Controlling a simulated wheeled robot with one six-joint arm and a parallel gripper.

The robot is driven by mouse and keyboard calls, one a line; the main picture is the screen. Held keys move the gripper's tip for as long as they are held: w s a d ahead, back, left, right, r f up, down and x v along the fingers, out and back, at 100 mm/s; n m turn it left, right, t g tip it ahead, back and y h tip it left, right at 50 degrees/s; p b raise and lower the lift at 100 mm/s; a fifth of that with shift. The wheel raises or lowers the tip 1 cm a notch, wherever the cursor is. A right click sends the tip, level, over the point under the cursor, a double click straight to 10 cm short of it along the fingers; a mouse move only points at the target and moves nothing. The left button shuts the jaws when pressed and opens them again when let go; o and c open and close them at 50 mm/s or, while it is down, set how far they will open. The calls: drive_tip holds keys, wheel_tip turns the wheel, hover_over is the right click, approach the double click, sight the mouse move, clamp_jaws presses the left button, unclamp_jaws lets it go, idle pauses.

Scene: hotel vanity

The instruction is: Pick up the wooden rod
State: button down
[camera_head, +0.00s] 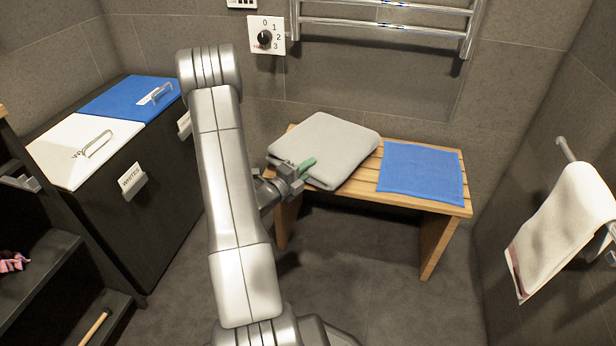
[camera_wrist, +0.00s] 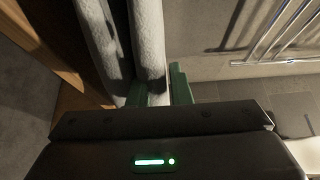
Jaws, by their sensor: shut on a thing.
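The wooden rod (camera_head: 95,326) lies on the low dark shelf at the lower left of the head view, well away from my gripper. My gripper (camera_head: 306,166) is at the left front edge of a folded grey towel (camera_head: 332,146) on the wooden bench. In the wrist view its green fingers (camera_wrist: 158,88) stand on both sides of the towel's upper fold (camera_wrist: 148,45), shut on it. One finger is in the gap between the towel's layers, the other outside the upper layer. The rod does not show in the wrist view.
The wooden bench (camera_head: 456,208) also bears a flat blue towel (camera_head: 421,171). A dark hamper with a white lid (camera_head: 84,150) and a blue lid (camera_head: 128,97) stands at left. A white towel (camera_head: 565,230) hangs at right. Floor before the bench is clear.

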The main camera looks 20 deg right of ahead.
drive_tip(key=shift+w+d+f+b, duration=0.15)
drive_tip(key=shift+f+b, duration=0.35)
drive_tip(key=shift+f, duration=1)
drive_tip(key=c, duration=1.3)
unclamp_jaws()
drive_tip(key=shift+a, duration=0.3)
drive_tip(key=p+v, duration=0.2)
drive_tip(key=v, duration=0.9)
drive_tip(key=shift+s+a, duration=0.2)
drive_tip(key=shift+s, duration=0.05)
